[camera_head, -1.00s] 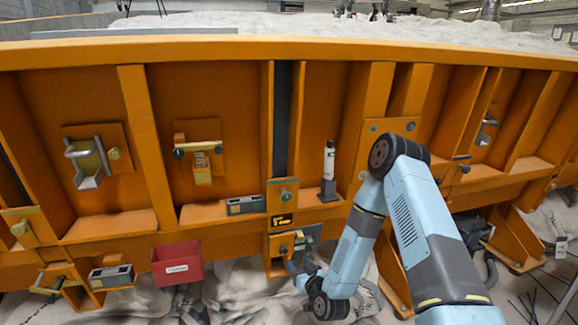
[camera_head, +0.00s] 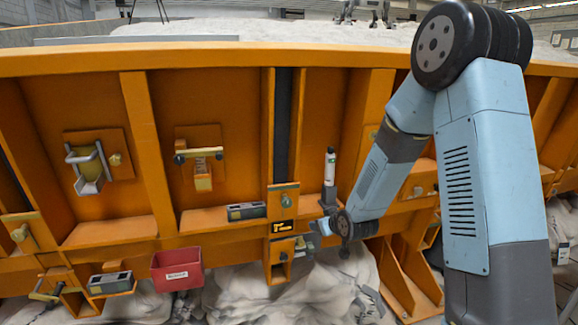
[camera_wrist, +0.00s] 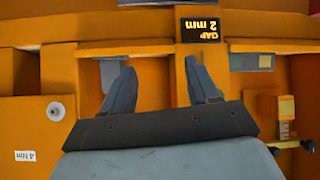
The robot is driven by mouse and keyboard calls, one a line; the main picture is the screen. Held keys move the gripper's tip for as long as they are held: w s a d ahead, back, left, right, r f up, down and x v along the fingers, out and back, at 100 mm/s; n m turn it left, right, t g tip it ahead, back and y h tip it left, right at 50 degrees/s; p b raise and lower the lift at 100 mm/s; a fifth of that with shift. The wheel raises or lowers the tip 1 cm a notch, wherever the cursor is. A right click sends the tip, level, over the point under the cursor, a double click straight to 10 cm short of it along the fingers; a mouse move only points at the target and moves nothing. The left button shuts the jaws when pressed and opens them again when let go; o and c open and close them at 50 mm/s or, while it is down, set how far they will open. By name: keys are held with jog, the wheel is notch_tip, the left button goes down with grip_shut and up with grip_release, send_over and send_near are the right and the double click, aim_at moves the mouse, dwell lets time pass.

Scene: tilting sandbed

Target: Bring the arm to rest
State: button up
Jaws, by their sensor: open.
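My blue and grey arm bends high at the right of the head view, its elbow above the orange wall's top edge. From there the forearm runs down and left to my gripper (camera_head: 314,238), which is beside the lower ledge, just right of the small black display (camera_head: 282,227). The display (camera_wrist: 200,30) appears upside down there and reads "GAP 2 mm". Contact between gripper and wall cannot be told.
The ribbed orange wall (camera_head: 90,205) fills the view. A white and dark bottle-like device (camera_head: 329,178) stands on the ledge close to my forearm. A grey block (camera_head: 246,211), a red bin (camera_head: 177,269) and another block (camera_head: 110,282) are left. Pale sand lies below.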

jog(key=s+d+r+m+g+h, duration=0.1)
jog(key=s+d+r+h, duration=0.1)
jog(key=s+d+r, duration=0.4)
jog(key=s+d+r+m+g+h, duration=0.2)
jog(key=s+d+r, duration=0.1)
jog(key=s+r, duration=0.6)
jog(key=s+d+r+m+g, duration=0.1)
jog(key=s+r, duration=0.3)
jog(key=s, duration=0.7)
jog(key=s+d+r+m+g, duration=0.1)
jog(key=s+r, duration=0.3)
jog(key=s, duration=0.7)
jog(key=shift+d+r+m+g, duration=0.2)
jog(key=shift+d+m+g, duration=0.1)
jog(key=shift+d, duration=0.5)
